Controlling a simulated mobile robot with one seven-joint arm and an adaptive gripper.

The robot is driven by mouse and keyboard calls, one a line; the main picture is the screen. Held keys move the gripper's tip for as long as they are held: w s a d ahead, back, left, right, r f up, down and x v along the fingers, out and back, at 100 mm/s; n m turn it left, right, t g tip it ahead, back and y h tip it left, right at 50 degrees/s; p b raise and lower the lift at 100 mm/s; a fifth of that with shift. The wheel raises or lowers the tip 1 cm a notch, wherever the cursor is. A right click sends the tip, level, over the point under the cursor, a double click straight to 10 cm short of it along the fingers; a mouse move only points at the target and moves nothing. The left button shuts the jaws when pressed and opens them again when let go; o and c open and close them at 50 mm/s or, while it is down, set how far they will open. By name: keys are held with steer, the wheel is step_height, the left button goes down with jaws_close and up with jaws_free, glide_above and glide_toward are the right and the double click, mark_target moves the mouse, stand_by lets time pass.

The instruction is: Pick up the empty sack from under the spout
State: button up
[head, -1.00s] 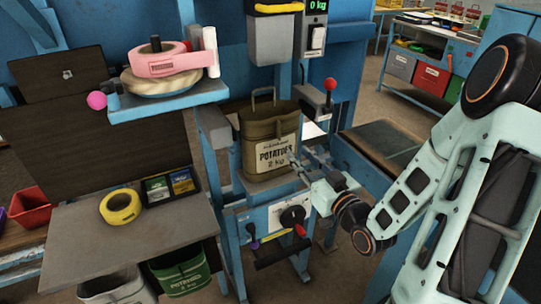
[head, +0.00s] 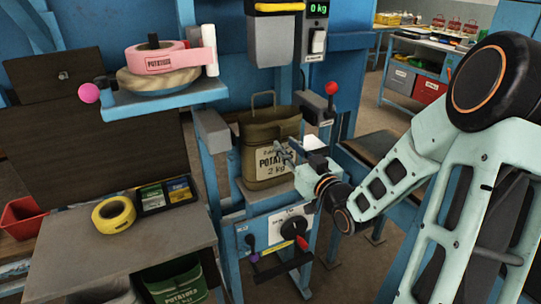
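An olive-brown sack (head: 262,172) with a handle on top and a pale label reading "POTATOES 2 kg" stands upright on the blue stand, beneath the grey spout (head: 275,40). The display (head: 317,9) beside the spout reads 0 kg. My gripper (head: 284,152) is at the right front of the sack, level with its label. Its thin fingers overlap the label in the head view. I cannot tell whether they touch the sack or how far apart they are.
A red-knobbed lever (head: 331,89) rises right of the sack. A shelf with pink tape (head: 172,62) juts out at left. Below it, a grey table (head: 130,250) holds yellow tape (head: 114,214). A crank (head: 295,228) sits below the sack.

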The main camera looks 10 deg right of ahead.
steer(key=shift+x, duration=1.1)
jaws_close()
steer(key=shift+r, duration=0.2)
